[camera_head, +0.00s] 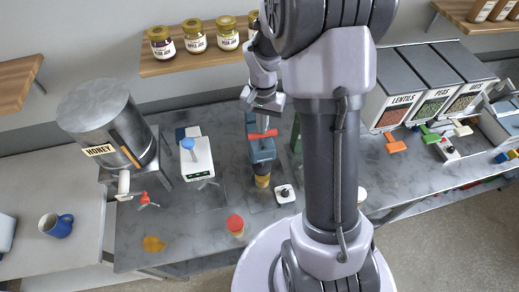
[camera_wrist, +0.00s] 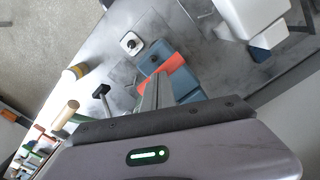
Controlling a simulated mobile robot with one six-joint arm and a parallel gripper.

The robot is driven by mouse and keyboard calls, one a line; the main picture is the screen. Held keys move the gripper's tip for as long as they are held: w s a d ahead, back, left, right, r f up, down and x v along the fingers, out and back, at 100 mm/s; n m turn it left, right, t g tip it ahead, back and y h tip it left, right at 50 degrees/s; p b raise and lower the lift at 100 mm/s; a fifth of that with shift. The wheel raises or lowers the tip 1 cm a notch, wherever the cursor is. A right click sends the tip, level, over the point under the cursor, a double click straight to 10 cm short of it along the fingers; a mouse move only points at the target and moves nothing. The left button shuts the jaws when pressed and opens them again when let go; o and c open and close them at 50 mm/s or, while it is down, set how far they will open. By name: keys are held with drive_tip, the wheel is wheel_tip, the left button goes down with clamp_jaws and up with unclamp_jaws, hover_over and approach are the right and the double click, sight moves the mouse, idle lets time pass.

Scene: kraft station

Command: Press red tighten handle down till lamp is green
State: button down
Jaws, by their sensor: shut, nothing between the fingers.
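The red tighten handle (camera_head: 262,134) lies across the top of a blue device (camera_head: 262,152) at the middle of the bench. In the wrist view the handle (camera_wrist: 181,75) looks orange-red against the blue body (camera_wrist: 186,91). My gripper (camera_head: 263,122) is shut and empty, pointing down just over the handle. In the wrist view its fingertips (camera_wrist: 160,76) overlap the handle; I cannot tell whether they touch it. A jar (camera_head: 262,181) stands at the device's foot. A small white box (camera_head: 285,194) with a dark round top stands beside it; no green light shows on it.
A white scale-like machine (camera_head: 197,158) stands left of the device. A red-lidded jar (camera_head: 235,224) stands near the bench's front edge. The honey tank (camera_head: 108,125) is at the left, and lentil and pea bins (camera_head: 403,98) are at the right. A jar shelf (camera_head: 180,66) hangs behind.

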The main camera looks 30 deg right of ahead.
drive_tip(key=shift+f+b, duration=1.05)
drive_tip(key=shift+f, duration=0.05)
drive_tip(key=shift+r, duration=0.2)
wheel_tip(320, 180, up, 12)
drive_tip(key=p, duration=0.8)
drive_tip(key=shift+p, duration=0.4)
